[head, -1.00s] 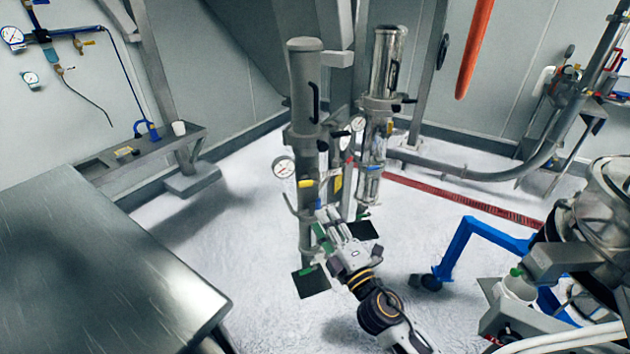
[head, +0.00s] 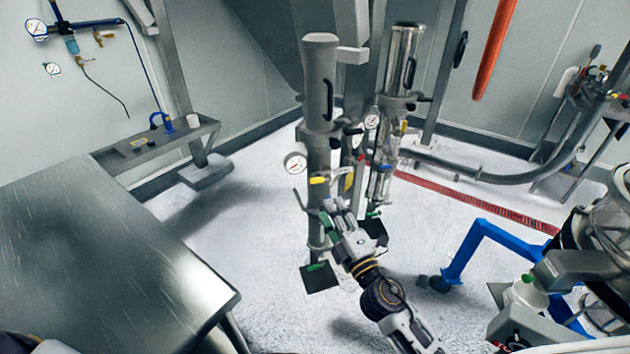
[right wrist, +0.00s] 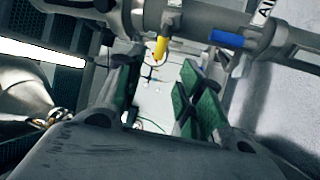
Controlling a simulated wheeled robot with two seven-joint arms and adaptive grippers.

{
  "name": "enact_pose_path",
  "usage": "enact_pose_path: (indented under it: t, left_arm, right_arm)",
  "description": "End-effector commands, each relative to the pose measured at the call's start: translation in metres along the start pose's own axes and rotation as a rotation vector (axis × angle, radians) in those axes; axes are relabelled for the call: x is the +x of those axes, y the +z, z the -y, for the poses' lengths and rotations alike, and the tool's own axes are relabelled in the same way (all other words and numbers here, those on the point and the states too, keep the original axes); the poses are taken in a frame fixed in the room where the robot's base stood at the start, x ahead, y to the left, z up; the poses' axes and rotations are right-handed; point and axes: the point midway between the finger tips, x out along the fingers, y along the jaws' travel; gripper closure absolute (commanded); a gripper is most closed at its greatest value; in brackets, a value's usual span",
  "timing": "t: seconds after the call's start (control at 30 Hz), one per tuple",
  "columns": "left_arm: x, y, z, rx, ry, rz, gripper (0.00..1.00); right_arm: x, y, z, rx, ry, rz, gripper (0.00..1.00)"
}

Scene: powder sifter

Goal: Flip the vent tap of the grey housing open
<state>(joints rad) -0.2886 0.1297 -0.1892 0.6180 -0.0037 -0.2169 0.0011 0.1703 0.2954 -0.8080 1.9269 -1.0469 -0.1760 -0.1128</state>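The grey housing (head: 319,85) is a tall upright cylinder in the middle of the head view. A yellow tap lever (head: 319,180) sits low on it, beside a round gauge (head: 295,162). My right gripper (head: 330,212) is just below this lever. In the right wrist view its green-padded fingers (right wrist: 162,95) stand apart with nothing between them. The yellow lever (right wrist: 160,48) hangs down from a grey pipe just beyond the fingertips, in line with the gap, not visibly touched. A blue lever (right wrist: 227,38) is to its right. My left gripper is out of view.
A clear-and-steel housing (head: 400,70) stands close on the right of the grey one. A steel table (head: 110,260) fills the lower left. A blue frame (head: 475,245) and machinery stand at the right. The floor left of the housing is free.

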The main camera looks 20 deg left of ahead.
Motion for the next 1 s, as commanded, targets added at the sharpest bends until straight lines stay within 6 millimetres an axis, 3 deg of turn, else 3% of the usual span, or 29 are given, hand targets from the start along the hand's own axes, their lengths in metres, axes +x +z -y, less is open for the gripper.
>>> enact_pose_path:
  t: [0.13, 0.33, 0.8, 1.0]
  left_arm:
    - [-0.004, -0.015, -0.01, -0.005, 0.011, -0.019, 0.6]
    - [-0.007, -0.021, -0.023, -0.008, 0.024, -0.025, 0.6]
    - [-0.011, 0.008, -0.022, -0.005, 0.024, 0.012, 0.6]
    - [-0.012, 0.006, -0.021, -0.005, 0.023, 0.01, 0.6]
  right_arm:
    - [0.016, 0.0, -0.001, -0.001, 0.0, 0.001, 0.63]
    - [0.036, 0.0, -0.001, 0.0, 0.001, 0.0, 0.63]
    - [0.083, 0.0, -0.001, -0.001, 0.0, 0.001, 0.63]
    - [0.102, 0.0, 0.0, 0.0, 0.0, 0.001, 0.63]
